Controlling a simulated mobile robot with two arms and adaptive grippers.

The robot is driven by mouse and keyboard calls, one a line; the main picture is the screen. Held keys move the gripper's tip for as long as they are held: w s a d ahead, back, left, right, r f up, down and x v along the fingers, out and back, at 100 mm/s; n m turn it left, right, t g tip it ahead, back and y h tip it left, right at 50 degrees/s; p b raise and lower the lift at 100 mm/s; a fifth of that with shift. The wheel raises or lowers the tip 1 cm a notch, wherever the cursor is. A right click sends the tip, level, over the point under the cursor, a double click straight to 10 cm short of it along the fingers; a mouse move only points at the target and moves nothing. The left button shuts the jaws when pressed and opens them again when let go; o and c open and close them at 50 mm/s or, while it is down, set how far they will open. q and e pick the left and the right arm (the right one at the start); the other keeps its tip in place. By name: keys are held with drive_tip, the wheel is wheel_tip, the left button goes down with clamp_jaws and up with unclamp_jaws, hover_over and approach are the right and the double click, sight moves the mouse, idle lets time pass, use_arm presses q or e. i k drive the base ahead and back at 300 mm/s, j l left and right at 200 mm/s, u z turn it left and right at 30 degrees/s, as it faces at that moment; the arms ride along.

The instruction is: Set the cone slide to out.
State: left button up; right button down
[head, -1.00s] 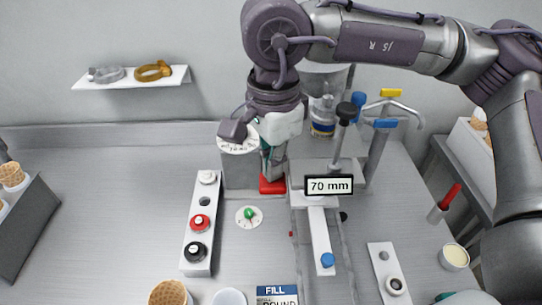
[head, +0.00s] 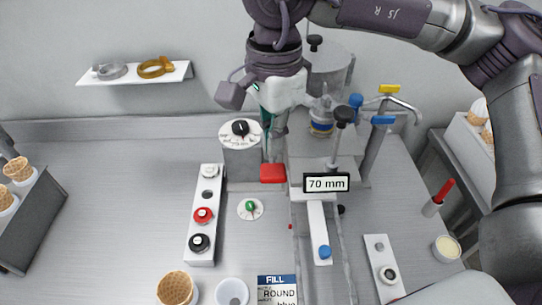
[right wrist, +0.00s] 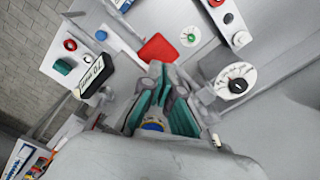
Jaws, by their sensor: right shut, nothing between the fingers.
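The cone slide looks to be the white strip (head: 317,228) with a blue knob (head: 324,252), running toward the front from under the 70 mm display (head: 326,183). In the right wrist view the blue knob (right wrist: 101,35) and the display (right wrist: 93,78) lie left of my fingers. My right gripper (head: 273,152) is shut and empty. It hangs just behind the red block (head: 272,173), behind and left of the slide. In the right wrist view my right gripper (right wrist: 160,78) points at the red block (right wrist: 157,48). My left gripper is out of view.
A white button panel (head: 204,215) and a green knob dial (head: 250,208) stand left of the slide. A round dial post (head: 241,148) is beside my right gripper. A black-knobbed lever (head: 341,130) and taps stand right.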

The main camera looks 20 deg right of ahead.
sight(322, 252)
drive_tip(key=k, duration=2)
